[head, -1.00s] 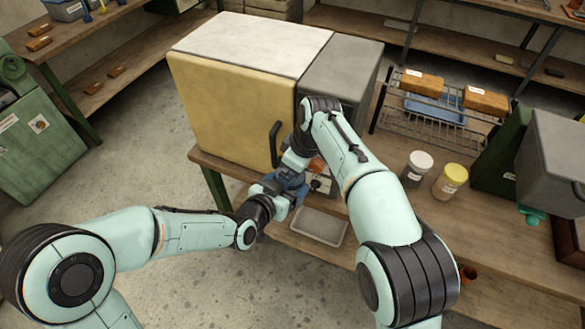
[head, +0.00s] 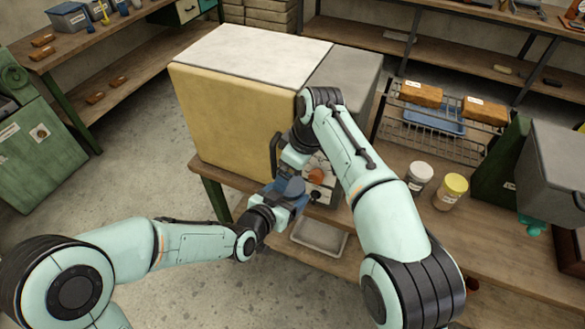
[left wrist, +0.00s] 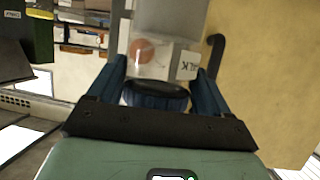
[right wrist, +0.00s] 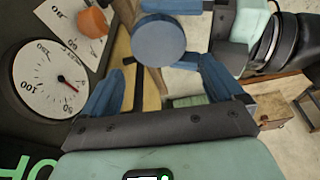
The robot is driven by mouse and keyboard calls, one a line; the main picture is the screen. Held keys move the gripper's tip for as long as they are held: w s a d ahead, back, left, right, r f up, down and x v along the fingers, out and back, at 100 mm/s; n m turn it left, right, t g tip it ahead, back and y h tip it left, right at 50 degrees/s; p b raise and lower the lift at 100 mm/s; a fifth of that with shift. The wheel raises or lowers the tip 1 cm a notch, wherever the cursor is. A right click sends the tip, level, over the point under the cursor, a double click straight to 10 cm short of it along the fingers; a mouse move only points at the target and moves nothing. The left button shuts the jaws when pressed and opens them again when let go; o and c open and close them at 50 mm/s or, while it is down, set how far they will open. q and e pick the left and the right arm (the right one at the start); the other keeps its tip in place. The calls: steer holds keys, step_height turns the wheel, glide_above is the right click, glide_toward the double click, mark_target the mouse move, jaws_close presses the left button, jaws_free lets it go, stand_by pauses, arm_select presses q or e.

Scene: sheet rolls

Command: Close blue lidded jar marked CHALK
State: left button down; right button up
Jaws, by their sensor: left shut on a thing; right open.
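The jar is clear, with a white label showing "ALK" in the left wrist view (left wrist: 165,55). Its dark blue lid (left wrist: 155,95) is at the mouth; whether it is fully seated I cannot tell. In the head view the lid (head: 292,187) is a blue disc facing up, and the jar body is mostly hidden. My left gripper (head: 284,195) is shut on the jar, one finger on each side. My right gripper (right wrist: 162,85) is open and empty. The round lid top (right wrist: 158,42) shows beyond its fingers, apart from them. In the head view my right arm hides part of that gripper.
A cream cabinet (head: 232,120) with a dark handle stands behind. A dial (right wrist: 45,82) and an orange knob (right wrist: 93,22) are close to my right gripper. A white-lidded jar (head: 419,178) and a yellow-lidded jar (head: 450,190) stand right. A grey tray (head: 320,238) lies below.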

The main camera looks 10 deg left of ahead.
steer(key=shift+s+a+r, duration=0.1)
steer(key=shift+a+r, duration=0.05)
steer(key=shift+r, duration=0.05)
steer(key=v, duration=1.1)
steer(key=shift+d+r, duration=0.25)
steer(key=shift+r, duration=0.05)
